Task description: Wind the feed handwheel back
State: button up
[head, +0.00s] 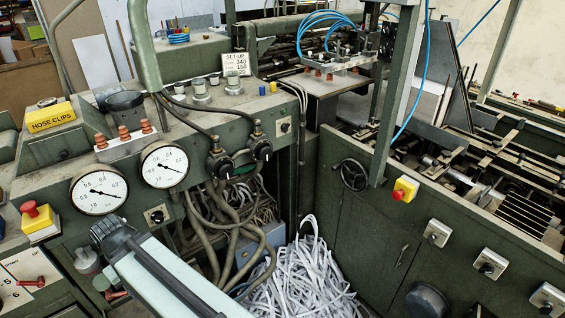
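A dark spoked handwheel (352,174) is mounted on the front of the green cabinet, right of the picture's middle. It looks like the feed handwheel, and its face is unobstructed. How far it is wound cannot be told. Part of my own arm, a pale link with a dark ribbed end, reaches in from the bottom left. No gripper fingers show, and nothing of mine touches the handwheel.
A red emergency button on a yellow box (404,189) sits right of the handwheel. Shredded paper strips (305,275) heap below it to the left. Two dial gauges (164,165) and hanging hoses (228,220) are on the left machine. A set-up card (236,64) stands behind.

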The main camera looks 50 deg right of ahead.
aim_at(353, 175)
jog(key=u, duration=0.75)
jog(key=k, duration=1.15)
jog(key=z, duration=0.85)
jog(key=i, duration=1.5)
jog(key=u, duration=0.05)
